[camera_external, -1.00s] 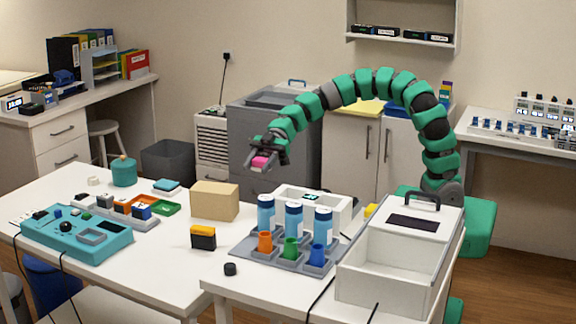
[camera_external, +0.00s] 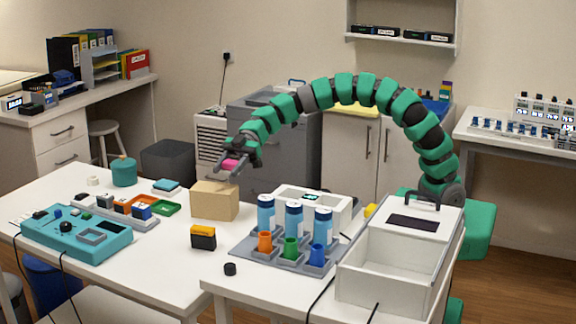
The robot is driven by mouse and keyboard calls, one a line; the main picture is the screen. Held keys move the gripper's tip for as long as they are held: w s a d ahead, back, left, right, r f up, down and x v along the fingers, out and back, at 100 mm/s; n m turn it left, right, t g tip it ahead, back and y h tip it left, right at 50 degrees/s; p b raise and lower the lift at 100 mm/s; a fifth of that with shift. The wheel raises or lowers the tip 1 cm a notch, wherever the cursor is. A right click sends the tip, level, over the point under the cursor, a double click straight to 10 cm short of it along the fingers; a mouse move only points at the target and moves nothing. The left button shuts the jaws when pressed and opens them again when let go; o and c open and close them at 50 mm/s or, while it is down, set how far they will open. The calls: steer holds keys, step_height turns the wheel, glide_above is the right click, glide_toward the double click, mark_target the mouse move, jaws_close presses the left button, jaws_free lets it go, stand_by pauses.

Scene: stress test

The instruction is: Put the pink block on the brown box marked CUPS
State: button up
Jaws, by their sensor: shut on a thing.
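The pink block (camera_external: 231,164) is between the fingers of my gripper (camera_external: 228,168), which is shut on it. The plain brown box (camera_external: 214,202) stands on the white table; no CUPS marking can be read on its visible faces. My gripper and the block are just above the box's top in the picture. A finger overlaps the box's upper back edge, and I cannot tell whether anything touches it.
A yellow and black block (camera_external: 203,237) stands in front of the box. To its right is a grey rack (camera_external: 243,250) with blue bottles and coloured cups. A teal console (camera_external: 78,236) and a green round container (camera_external: 124,172) are at the left.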

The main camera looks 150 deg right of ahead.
mark_target(211, 189)
steer(key=shift+w+d+f, duration=0.15)
steer(key=shift+w+d, duration=0.7)
steer(key=shift+d, duration=0.25)
steer(key=shift+w+d+f, duration=0.1)
steer(key=shift+w+d, duration=0.7)
steer(key=shift+d, duration=0.3)
steer(key=shift+f+b, duration=0.6)
steer(key=shift+f, duration=1.1)
steer(key=shift+f, duration=0.15)
steer(key=o, duration=1)
steer(key=shift+r, duration=0.25)
steer(key=p+v, duration=0.1)
steer(key=v, duration=1.1)
steer(key=shift+f, duration=0.1)
